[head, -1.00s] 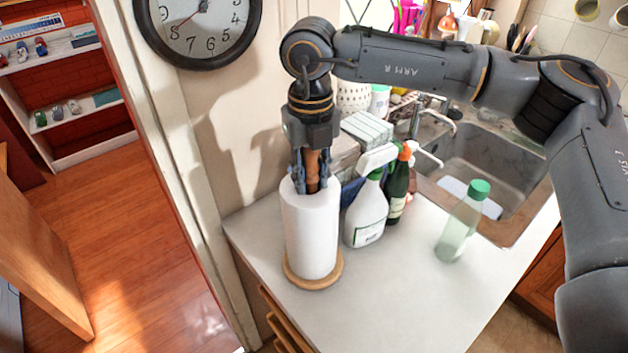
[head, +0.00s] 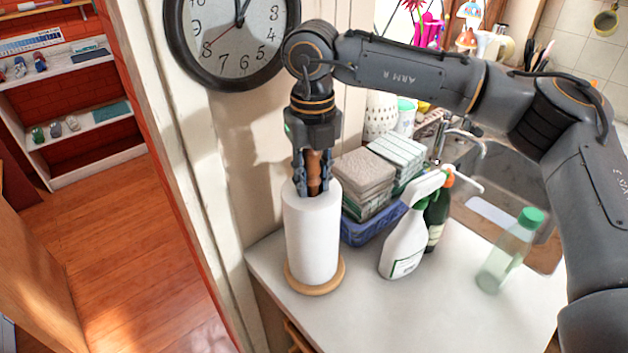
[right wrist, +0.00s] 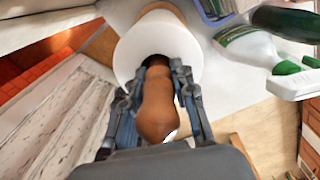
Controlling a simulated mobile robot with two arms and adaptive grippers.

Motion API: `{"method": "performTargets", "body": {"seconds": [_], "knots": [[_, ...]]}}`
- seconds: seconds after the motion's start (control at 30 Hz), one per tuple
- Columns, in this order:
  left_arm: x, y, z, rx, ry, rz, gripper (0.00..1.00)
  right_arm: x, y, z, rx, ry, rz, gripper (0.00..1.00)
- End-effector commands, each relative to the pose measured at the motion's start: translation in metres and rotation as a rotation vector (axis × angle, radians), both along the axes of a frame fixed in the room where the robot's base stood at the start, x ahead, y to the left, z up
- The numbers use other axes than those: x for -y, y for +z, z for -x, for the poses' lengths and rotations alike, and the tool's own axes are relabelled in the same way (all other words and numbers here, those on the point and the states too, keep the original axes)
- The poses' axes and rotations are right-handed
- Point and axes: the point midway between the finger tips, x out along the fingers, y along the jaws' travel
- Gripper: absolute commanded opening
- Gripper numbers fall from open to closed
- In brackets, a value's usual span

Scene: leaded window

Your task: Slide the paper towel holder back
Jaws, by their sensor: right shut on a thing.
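The paper towel holder (head: 314,240) stands upright near the left edge of the counter in the head view. It has a white roll, a round wooden base (head: 318,287) and a brown wooden post (head: 314,168). My right gripper (head: 312,186) points down from above, its fingers shut on the post at the top of the roll. The right wrist view shows the post (right wrist: 158,108) between the fingers (right wrist: 157,78), with the white roll (right wrist: 132,48) beyond. The base appears to rest on the counter. My left gripper is not in view.
A white spray bottle (head: 404,243) stands right of the holder, with a gap between. Behind are a blue basket (head: 362,232) and stacked sponges (head: 362,178). A green-capped bottle (head: 505,255) and the sink (head: 515,185) lie further right. The wall and counter edge are close on the left.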

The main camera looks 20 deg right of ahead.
Motion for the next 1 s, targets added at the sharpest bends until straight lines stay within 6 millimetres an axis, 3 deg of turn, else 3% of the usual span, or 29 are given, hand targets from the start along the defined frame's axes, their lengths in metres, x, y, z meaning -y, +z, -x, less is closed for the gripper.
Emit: {"method": "performTargets", "body": {"seconds": [0.03,0.37,0.4,0.53,1.0], "knots": [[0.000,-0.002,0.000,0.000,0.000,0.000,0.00,0.000,-0.008,0.000,-0.006,0.000,0.002,0.00],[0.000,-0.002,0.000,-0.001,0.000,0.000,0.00,0.000,-0.008,0.000,-0.006,0.001,0.003,0.00],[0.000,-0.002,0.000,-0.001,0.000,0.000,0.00,0.000,-0.008,0.000,-0.006,0.001,0.003,0.28],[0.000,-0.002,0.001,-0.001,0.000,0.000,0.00,0.000,-0.008,0.000,-0.007,0.001,0.002,0.53],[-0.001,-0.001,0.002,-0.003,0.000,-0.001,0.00,0.000,0.003,0.000,-0.005,0.000,0.003,0.53]]}}
